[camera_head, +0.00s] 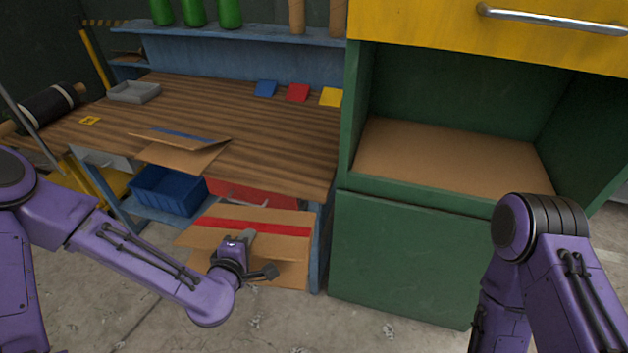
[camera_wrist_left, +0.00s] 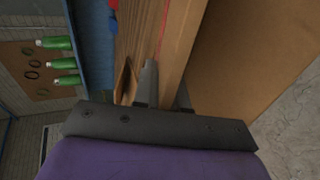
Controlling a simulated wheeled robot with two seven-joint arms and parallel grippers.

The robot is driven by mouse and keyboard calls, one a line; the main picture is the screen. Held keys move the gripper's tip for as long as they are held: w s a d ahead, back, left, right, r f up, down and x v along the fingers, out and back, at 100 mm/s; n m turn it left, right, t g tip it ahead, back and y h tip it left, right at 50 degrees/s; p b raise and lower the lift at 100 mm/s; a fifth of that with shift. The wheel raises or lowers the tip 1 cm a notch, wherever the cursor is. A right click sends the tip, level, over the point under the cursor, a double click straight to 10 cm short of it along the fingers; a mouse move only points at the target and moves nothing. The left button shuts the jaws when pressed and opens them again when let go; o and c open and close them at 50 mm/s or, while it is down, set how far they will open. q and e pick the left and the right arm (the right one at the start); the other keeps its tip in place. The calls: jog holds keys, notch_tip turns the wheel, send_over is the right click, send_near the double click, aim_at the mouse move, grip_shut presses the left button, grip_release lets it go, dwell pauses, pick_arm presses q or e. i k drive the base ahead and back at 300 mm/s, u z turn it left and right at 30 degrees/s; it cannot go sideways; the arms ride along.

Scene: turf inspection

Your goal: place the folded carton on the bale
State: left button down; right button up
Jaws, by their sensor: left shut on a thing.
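A brown folded carton with a red stripe (camera_head: 285,246) is held in front of the workbench, below the level of its top. My left gripper (camera_head: 246,240) is shut on the carton's near edge. In the left wrist view the carton (camera_wrist_left: 235,60) runs up and away from the fingers (camera_wrist_left: 166,92), one on each side of its edge. A second brown carton with a blue stripe (camera_head: 185,155) lies on the bench, its flaps partly raised. I cannot make out a bale in either view. My right arm shows at the right, but its gripper is out of view.
The wooden workbench (camera_head: 230,125) carries a grey tray (camera_head: 134,92) and blue, red and yellow squares. A blue crate (camera_head: 168,191) is underneath. A green cabinet (camera_head: 405,255) with an open, empty shelf stands to the right. Bare concrete floor lies in front.

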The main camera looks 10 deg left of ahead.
aim_at(497, 164)
jog(key=u, duration=2.75)
jog(key=k, duration=2.85)
jog(key=z, duration=2.45)
